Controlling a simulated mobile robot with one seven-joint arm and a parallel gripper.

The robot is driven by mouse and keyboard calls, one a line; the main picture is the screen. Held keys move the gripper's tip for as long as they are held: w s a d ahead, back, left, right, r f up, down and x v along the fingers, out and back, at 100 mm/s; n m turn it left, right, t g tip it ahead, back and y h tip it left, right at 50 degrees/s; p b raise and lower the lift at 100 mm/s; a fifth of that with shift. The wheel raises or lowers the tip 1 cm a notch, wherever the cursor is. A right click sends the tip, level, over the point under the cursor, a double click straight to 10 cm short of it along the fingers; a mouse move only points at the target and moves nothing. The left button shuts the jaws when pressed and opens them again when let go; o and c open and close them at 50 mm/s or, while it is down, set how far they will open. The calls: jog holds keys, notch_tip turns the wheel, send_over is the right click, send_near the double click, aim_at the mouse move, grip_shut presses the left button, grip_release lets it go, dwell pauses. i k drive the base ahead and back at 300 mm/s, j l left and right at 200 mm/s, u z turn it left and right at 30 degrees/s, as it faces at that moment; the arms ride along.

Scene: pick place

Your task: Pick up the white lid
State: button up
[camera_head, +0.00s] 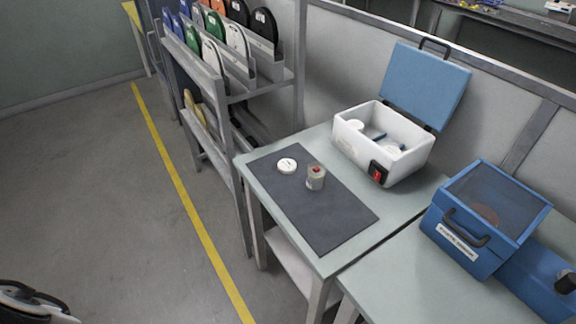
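A small round white lid (287,165) lies flat on the dark grey mat (325,232), near the mat's far left end. It has a small dark mark near its middle. Just right of the lid, a short pale greenish-grey jar (315,181) stands upright on the mat with something red at its top. A narrow gap seems to separate the two. A white and black part, which looks like my own arm, shows at the bottom left corner, far from the lid. My gripper's fingers are not in view.
The mat lies on a light table (263,192). An open white box (350,140) with a raised blue lid (425,83) stands behind the jar. A blue case (462,240) sits at right. A rack (232,85) of coloured discs stands behind left. The mat's front half is clear.

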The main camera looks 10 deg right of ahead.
aim_at(286, 166)
jog(key=i+j+z, duration=0.2)
jog(key=i+j, duration=0.15)
jog(key=i+j+z, duration=0.2)
jog(key=j, duration=0.3)
jog(key=i+j+z, duration=0.2)
jog(key=i+j, duration=0.2)
jog(key=j, duration=0.1)
